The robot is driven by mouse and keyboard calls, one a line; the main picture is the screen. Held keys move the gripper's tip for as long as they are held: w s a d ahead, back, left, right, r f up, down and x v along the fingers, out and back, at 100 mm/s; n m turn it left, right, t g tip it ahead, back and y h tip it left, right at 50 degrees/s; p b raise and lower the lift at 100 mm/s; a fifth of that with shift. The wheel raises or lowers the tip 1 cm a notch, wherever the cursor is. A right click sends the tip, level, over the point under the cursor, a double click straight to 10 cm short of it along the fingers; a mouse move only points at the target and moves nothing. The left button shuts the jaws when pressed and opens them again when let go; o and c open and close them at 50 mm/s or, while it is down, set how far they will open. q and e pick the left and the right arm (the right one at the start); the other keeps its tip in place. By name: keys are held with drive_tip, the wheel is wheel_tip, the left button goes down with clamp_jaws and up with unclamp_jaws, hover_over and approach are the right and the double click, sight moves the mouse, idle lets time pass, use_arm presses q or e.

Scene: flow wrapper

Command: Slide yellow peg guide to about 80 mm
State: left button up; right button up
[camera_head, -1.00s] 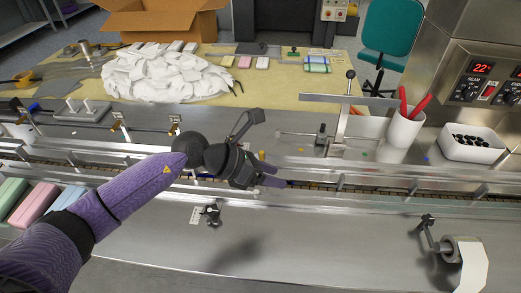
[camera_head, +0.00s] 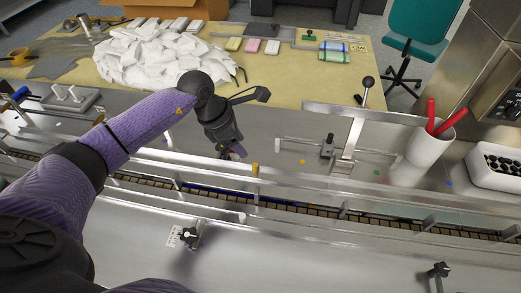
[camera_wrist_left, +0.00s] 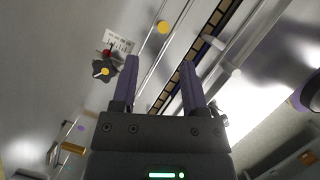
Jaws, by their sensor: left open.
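The yellow peg (camera_head: 255,169) stands upright on the guide rail on the far side of the conveyor channel. In the left wrist view a round yellow top (camera_wrist_left: 163,27), apparently the same peg, lies ahead of and between the fingers. My left gripper (camera_head: 238,153) points down, just left of and behind the peg. In the wrist view its two fingers (camera_wrist_left: 160,82) are apart with nothing held between them. A black star knob with a yellow centre (camera_wrist_left: 105,72) and a small printed label (camera_wrist_left: 118,43) lie left of the fingers; the scale is unreadable. My right gripper is out of view.
The chain conveyor (camera_head: 310,209) runs between metal rails across the middle. A black clamp knob (camera_head: 188,236) sits on the near plate. A raised bar with a lever (camera_head: 365,110), a white cup with red handles (camera_head: 430,150) and a white bin (camera_head: 500,165) stand right.

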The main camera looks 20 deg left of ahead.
sight(255, 165)
use_arm(q)
drive_tip(key=b+x, duration=0.1)
drive_tip(key=x, duration=0.3)
drive_tip(key=b+x, duration=0.1)
drive_tip(key=x, duration=0.3)
drive_tip(key=shift+s+d+f, duration=0.15)
drive_tip(key=shift+f, duration=0.25)
clamp_jaws()
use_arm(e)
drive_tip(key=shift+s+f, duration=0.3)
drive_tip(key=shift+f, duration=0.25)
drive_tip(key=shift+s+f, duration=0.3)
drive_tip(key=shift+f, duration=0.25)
